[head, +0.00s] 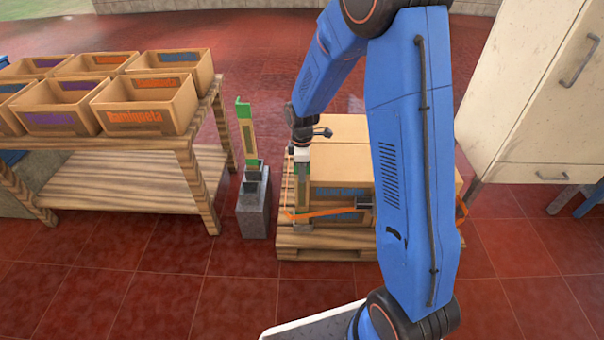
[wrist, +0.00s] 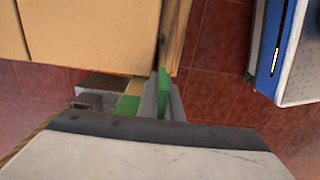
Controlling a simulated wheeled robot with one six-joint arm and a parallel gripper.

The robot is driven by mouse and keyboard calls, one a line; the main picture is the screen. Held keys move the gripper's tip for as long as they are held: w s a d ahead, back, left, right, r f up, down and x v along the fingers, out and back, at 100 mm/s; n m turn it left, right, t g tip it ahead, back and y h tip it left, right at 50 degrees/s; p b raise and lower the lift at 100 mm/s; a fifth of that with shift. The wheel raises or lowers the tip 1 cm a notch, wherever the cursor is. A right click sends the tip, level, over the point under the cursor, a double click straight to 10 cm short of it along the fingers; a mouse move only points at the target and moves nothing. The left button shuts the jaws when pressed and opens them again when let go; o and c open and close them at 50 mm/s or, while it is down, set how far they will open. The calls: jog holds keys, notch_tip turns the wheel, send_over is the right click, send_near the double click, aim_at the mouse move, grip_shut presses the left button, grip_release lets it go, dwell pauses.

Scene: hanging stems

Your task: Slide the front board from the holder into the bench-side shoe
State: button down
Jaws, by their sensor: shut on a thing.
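My gripper (head: 302,160) is at the left front of the boxes on the pallet, pointing down. It is shut on the green upper end of an upright tan-and-green board (head: 302,188). In the wrist view the green edge of this board (wrist: 165,88) shows between the grey fingers (wrist: 168,100). The board's lower end is near a grey holder (head: 303,226) at the pallet's front; whether it is seated there I cannot tell. Left of it, beside the bench, a dark shoe (head: 251,185) sits on a grey stone block (head: 254,212). Another green-and-tan board (head: 247,135) stands upright there.
A wooden bench (head: 120,160) with several open crates (head: 145,100) is at left. Cartons (head: 345,160) on a pallet (head: 300,243), with an orange strap (head: 325,211), stand by my gripper. A pale cabinet (head: 540,100) is at right. The red tiled floor in front is clear.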

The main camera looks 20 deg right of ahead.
jog(key=shift+f, duration=0.3)
dwell(0.4)
jog(key=c, duration=1.9)
grip_release()
jog(key=shift+o, duration=0.2)
jog(key=shift+r, duration=0.15)
notch_tip(320, 180, up, 16)
jog(key=shift+r, duration=0.15)
jog(key=s+d+r+m+t, duration=0.1)
jog(key=s+d+r+m, duration=0.1)
jog(key=s+r+m, duration=0.35)
jog(key=s+d+r+m+t, duration=0.1)
jog(key=s+d+r+m, duration=0.1)
jog(key=s+r, duration=0.65)
jog(key=s+d+f+m+t, duration=0.1)
jog(key=s+m, duration=0.2)
jog(key=s, duration=0.6)
jog(key=s+d+f+m+t, duration=0.1)
jog(key=s+m, duration=0.3)
jog(key=s, duration=0.6)
jog(key=shift+s+d+t, duration=0.3)
jog(key=shift+d+t, duration=0.05)
jog(key=shift+t, duration=0.05)
